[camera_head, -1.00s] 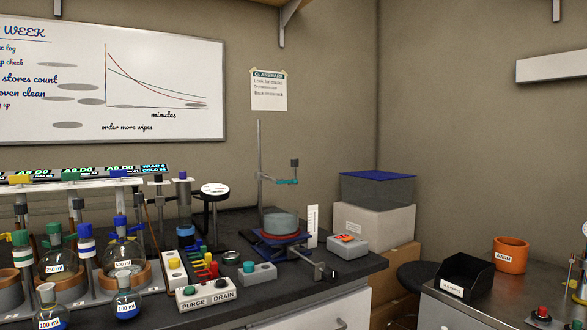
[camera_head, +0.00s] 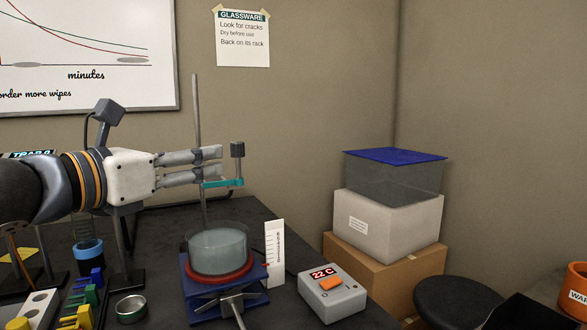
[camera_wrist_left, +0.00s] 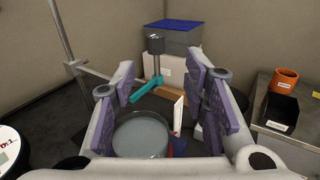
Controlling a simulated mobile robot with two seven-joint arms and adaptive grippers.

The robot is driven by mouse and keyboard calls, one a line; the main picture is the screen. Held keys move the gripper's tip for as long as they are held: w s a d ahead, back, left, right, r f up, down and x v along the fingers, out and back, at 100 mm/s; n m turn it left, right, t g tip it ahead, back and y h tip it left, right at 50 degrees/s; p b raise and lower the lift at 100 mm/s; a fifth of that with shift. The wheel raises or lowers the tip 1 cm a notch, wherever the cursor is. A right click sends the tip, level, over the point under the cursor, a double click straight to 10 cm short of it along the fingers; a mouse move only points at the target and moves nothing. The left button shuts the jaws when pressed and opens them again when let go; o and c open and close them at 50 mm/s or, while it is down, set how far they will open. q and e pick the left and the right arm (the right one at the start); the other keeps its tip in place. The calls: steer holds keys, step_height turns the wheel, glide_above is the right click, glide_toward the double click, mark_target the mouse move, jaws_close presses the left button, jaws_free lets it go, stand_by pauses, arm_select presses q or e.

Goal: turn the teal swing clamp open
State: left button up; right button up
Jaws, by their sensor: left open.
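The teal swing clamp (camera_head: 222,183) sits on a vertical metal rod (camera_head: 197,130), its short teal bar pointing right. A dark upright knob (camera_head: 237,150) stands at the bar's outer end. My left gripper (camera_head: 218,162) comes in from the left, level, with its fingers just above the teal bar and their tips a little short of the knob. In the left wrist view the gripper (camera_wrist_left: 160,78) is open and empty, and the teal clamp (camera_wrist_left: 143,92) and knob (camera_wrist_left: 156,46) show beyond and between the fingers. Contact cannot be told. My right gripper is not in view.
Below the clamp, a glass dish (camera_head: 218,252) sits on a red ring and blue jack stand (camera_head: 200,298). A white scale card (camera_head: 275,255) and a grey 22 C box (camera_head: 331,297) stand to its right. Stacked boxes (camera_head: 388,225) stand farther right. Wall space behind the clamp is clear.

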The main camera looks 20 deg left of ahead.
mark_target(233, 147)
arm_select(q)
steer(key=w+b, duration=0.1)
steer(key=w, duration=0.5)
steer(key=w+b, duration=0.1)
steer(key=w, duration=0.2)
steer(key=shift+w+d+r+b, duration=0.3)
steer(key=shift+w+d+r, duration=0.05)
steer(key=shift+w+r, duration=0.2)
steer(key=shift+w, duration=0.3)
jaws_close()
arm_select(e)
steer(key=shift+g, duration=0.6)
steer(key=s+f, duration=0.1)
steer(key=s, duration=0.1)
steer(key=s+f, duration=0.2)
